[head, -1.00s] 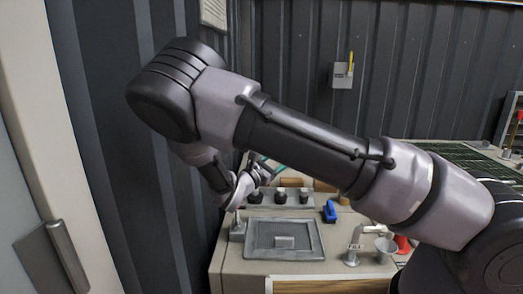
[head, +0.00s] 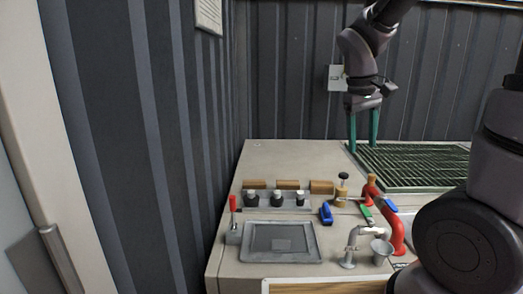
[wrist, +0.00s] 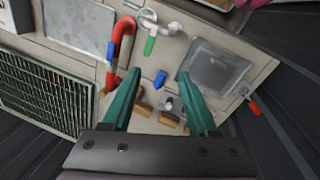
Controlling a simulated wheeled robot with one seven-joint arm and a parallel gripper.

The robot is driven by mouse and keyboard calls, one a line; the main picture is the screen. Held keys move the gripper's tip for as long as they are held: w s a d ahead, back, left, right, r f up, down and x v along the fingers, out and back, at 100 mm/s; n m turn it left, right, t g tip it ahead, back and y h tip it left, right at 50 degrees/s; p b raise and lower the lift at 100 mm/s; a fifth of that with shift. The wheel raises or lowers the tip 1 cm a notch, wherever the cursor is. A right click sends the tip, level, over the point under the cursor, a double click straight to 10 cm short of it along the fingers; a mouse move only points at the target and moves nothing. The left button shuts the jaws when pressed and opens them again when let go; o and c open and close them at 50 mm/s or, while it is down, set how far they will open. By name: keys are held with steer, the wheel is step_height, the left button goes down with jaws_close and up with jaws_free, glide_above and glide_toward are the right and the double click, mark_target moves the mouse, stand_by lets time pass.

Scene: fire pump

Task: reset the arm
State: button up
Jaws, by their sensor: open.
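My gripper (head: 364,128) hangs down from my raised arm at the upper right of the head view, in front of the dark corrugated wall. Its two green fingers are apart and hold nothing. In the head view it is above and behind the counter, near the left end of the green grating. In the wrist view my gripper (wrist: 162,88) shows its fingers spread, with the counter below and nothing between them in its grasp.
The counter (head: 275,155) bears a grey panel (head: 282,241), a red-handled lever (head: 233,207), several black knobs, a blue-handled part (head: 326,213), a red pipe (head: 396,232) and a metal faucet (head: 352,243). A green grating (head: 425,165) lies at right. The back left counter is clear.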

steer(key=s+r+m+t+y, duration=0.3)
steer(key=s+r+m+t, duration=0.3)
steer(key=r, duration=0.5)
steer(key=shift+s+a+r+m+y, duration=0.3)
steer(key=shift+s+m+y, duration=0.1)
steer(key=shift+s, duration=0.8)
